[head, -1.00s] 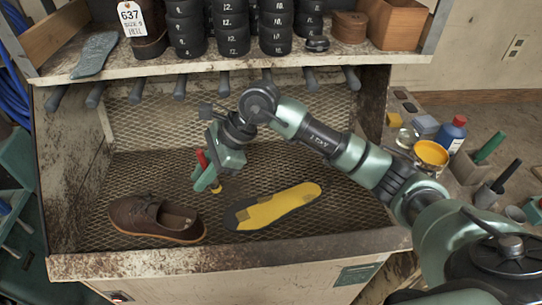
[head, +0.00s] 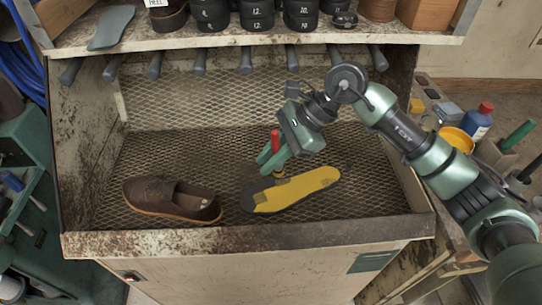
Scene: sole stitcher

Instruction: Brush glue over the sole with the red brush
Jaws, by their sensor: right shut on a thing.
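The sole (head: 247,204) lies flat on the mesh floor of the booth. Yellow glue covers most of it; its left end is dark, and small brownish patches show near that end and along its far edge. My right gripper (head: 268,157) is shut on the red brush (head: 275,141), which it holds roughly upright over the sole's far edge, left of its middle. The brush's lower end is partly hidden by the fingers, and I cannot tell whether its tip touches the sole. My left gripper is not in view.
A brown shoe (head: 172,199) sits on the mesh left of the sole. The booth's worn front lip (head: 250,236) runs along the near side. A shelf (head: 250,44) with black rolls overhangs the back. A yellow-topped pot (head: 456,139) and a blue bottle (head: 478,122) stand at right.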

